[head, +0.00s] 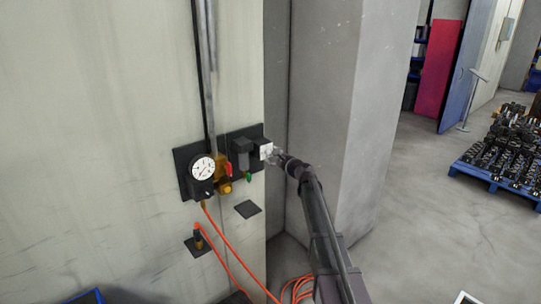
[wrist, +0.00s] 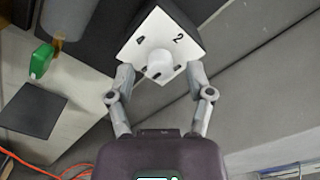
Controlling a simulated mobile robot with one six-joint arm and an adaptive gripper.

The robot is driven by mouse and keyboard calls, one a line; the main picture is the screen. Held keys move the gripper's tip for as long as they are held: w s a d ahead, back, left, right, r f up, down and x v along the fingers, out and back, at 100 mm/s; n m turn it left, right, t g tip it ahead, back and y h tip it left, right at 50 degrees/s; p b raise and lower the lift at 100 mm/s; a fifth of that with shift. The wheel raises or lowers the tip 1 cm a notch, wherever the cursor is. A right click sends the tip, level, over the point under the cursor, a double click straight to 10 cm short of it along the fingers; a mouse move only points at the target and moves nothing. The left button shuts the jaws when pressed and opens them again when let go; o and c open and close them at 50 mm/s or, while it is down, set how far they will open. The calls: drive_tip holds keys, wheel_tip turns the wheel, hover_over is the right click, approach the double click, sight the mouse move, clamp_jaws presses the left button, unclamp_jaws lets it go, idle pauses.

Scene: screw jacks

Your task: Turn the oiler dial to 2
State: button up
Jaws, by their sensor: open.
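The oiler dial is a round white knob (wrist: 160,63) in the middle of a square white face plate (wrist: 158,28), set on a dark block (wrist: 190,22). The plate looks turned like a diamond in the wrist view. A 4 shows at its upper left and a 2 at its upper right; the lower marks are too small to read. Which mark the knob points to, I cannot tell. In the head view the white plate (head: 266,151) is at the panel's right end. My gripper (wrist: 160,82) is open, its fingertips on either side of the knob; contact is unclear.
A pressure gauge (head: 203,168), a red handle (head: 228,170) and a green part (head: 249,177) sit left of the dial. An orange hose (head: 232,248) hangs below. A grey pillar (head: 372,100) stands close on the right. A loaded blue pallet (head: 497,184) is farther right.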

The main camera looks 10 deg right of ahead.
drive_tip(key=shift+w+a, duration=0.25)
drive_tip(key=shift+w, duration=0.25)
clamp_jaws()
drive_tip(key=shift+n, duration=0.5)
drive_tip(key=n, duration=0.3)
drive_tip(key=shift+n, duration=0.3)
drive_tip(key=n, duration=1.3)
